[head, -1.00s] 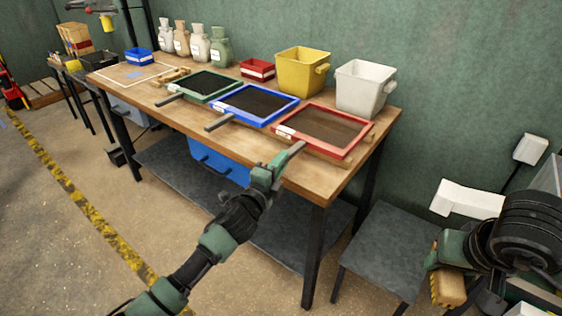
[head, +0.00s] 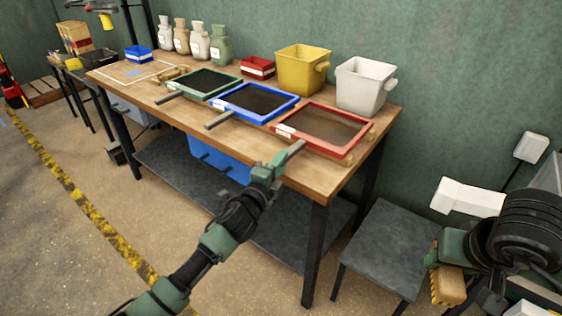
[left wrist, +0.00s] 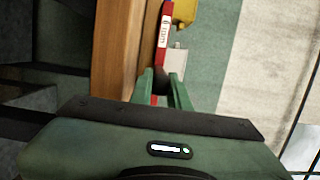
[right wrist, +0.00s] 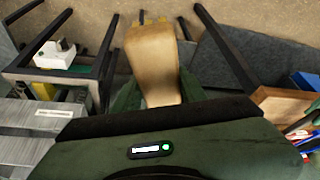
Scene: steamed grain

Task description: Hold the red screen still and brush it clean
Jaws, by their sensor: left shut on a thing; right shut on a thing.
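The red screen (head: 312,145) lies at the right end of the bench, a red frame around dark mesh with a brownish layer over it. Its handle (head: 291,152) sticks out over the front edge. My left gripper (head: 273,166) is shut on that handle; in the left wrist view the frame's red side (left wrist: 160,62) lies just beyond the fingers. My right gripper (right wrist: 150,100) is shut on a brush with a pale wooden body (right wrist: 155,62) and yellow bristles. The brush (head: 451,284) also shows low at the right in the head view, well away from the screen.
A blue screen (head: 226,113) and a green screen (head: 190,95) lie left of the red one. A yellow bucket (head: 302,70) and a white bucket (head: 362,87) stand behind. A low grey table (head: 385,245) stands right of the bench (head: 330,188). Floor in front is clear.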

